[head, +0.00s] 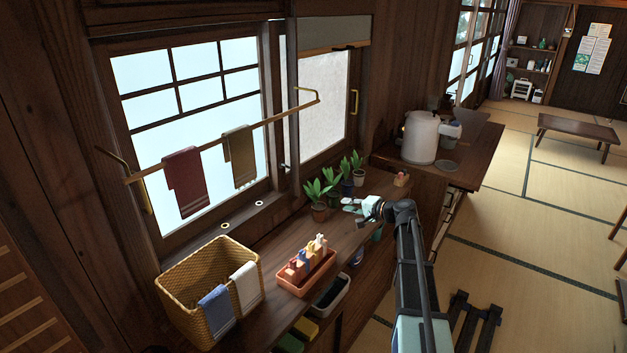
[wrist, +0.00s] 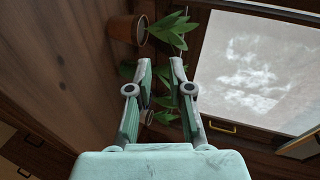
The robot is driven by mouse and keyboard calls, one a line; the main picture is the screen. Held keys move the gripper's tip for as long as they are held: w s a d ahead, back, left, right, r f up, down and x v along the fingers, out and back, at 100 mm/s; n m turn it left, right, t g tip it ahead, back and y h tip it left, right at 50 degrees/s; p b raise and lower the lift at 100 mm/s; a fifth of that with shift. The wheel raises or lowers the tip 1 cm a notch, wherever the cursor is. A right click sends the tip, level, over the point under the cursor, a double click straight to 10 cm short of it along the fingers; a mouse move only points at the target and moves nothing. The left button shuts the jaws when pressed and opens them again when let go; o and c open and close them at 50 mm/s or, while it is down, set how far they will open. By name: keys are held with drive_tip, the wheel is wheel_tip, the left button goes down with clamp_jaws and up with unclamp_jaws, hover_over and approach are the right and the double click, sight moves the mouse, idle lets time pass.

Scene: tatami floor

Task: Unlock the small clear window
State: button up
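Two windows are set in the wall at left in the head view, and I cannot tell for sure which one the task means. The left window (head: 188,75) has a dark grid over pale bluish panes. The narrower right window (head: 323,105) has one whitish, mottled pane, which also shows in the wrist view (wrist: 255,65). A brass handle is on its right side (head: 354,103), and one shows in the wrist view (wrist: 222,128). A small metal piece (head: 286,167) sits by the post between them. My gripper (head: 350,205) is open and empty above the counter, near the plants (wrist: 170,30).
Potted plants (head: 320,192) stand under the right window. A rod (head: 208,150) with two towels crosses the left window. A wicker basket (head: 190,318) and an orange caddy (head: 307,283) are on the counter (head: 275,240). A white kettle (head: 421,137) stands at right.

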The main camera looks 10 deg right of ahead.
drive_tip(key=a+r+m+y, duration=0.2)
drive_tip(key=a+r+m, duration=0.1)
drive_tip(key=a+r, duration=0.25)
drive_tip(key=m+t+y+p, duration=0.1)
drive_tip(key=m+t+p, duration=0.1)
drive_tip(key=m+p, duration=0.35)
approach(288, 167)
drive_tip(key=x, duration=0.8)
drive_tip(key=shift+w+a+r+n+p, duration=0.15)
drive_tip(key=shift+w+a+n+p, duration=0.1)
drive_tip(key=shift+a+n+p, duration=0.1)
drive_tip(key=shift+d, duration=0.1)
clamp_jaws()
